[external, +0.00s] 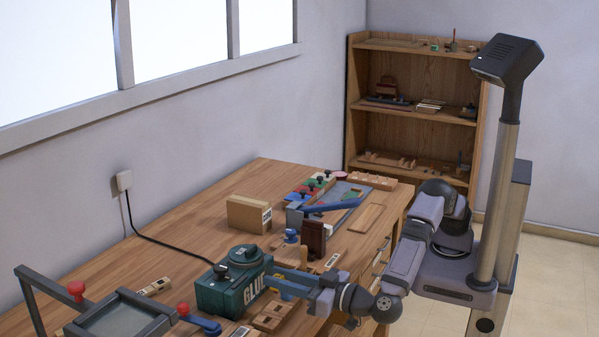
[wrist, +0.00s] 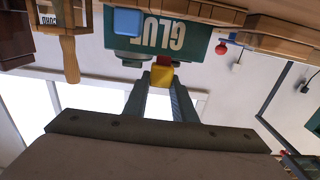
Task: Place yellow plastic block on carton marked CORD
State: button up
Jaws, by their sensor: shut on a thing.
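The yellow plastic block (wrist: 161,75) is between the fingertips of my gripper (wrist: 160,82) in the wrist view, which is upside down. My gripper (external: 285,281) is shut on the block, close beside the green GLUE box (external: 232,291) in the external view. The tan carton (external: 246,214) stands upright on the bench, behind and apart from my gripper. A carton with a label that seems to read CORD (wrist: 47,19) shows inverted at the upper left of the wrist view. The arm partly hides the block in the external view.
The GLUE box (wrist: 158,32) and a blue block (wrist: 127,22) are near my fingers. A grey frame (external: 120,318) is at front left.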

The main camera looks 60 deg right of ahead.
jog(key=shift+r, duration=1.95)
jog(key=shift+r, duration=0.1)
